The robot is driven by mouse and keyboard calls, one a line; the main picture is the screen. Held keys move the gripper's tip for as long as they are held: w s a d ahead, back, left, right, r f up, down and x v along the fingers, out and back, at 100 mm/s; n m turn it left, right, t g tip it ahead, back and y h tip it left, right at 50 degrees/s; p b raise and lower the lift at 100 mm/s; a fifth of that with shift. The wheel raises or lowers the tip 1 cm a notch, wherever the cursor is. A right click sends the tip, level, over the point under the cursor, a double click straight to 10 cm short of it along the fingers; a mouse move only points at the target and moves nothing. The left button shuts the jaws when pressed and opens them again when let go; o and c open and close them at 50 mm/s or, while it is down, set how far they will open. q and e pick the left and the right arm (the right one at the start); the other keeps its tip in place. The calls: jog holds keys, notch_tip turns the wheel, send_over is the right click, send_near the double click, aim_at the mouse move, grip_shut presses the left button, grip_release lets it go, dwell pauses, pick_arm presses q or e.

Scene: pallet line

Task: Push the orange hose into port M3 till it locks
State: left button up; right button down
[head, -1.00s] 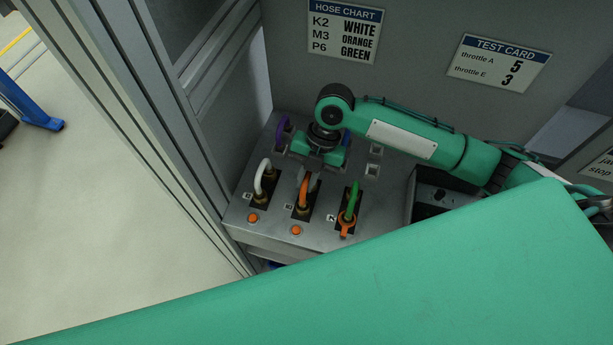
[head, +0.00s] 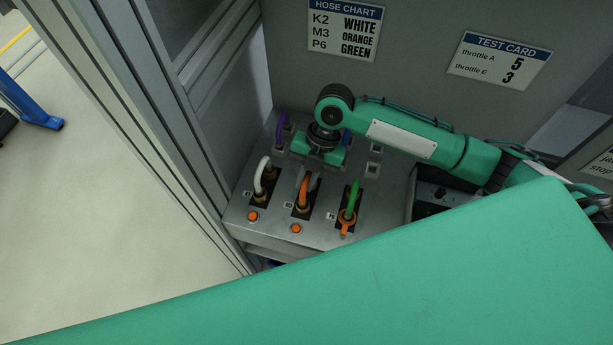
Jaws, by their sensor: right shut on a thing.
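The orange hose (head: 304,189) stands at the middle port plate (head: 308,208) of the grey bench, its lower end at the brass fitting. My right gripper (head: 313,178) reaches down from behind it and is shut on the orange hose near its upper part. The fingers partly hide the hose's top. I cannot tell whether the hose is fully seated or locked. The small label beside the plate is too small to read. The hose chart (head: 343,30) on the back wall pairs M3 with orange. My left gripper is not in view.
A white hose (head: 260,175) stands in the left port and a green hose (head: 352,198) in the right port, close on both sides. A purple hose (head: 280,131) is behind. A cabinet frame (head: 190,130) stands left.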

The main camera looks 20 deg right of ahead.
jog(key=c, duration=1.4)
grip_release()
jog(key=shift+o, duration=0.2)
jog(key=b+v, duration=0.3)
jog(key=v, duration=1)
jog(key=shift+d+r, duration=0.2)
jog(key=shift+r, duration=0.15)
jog(key=shift+f, duration=0.1)
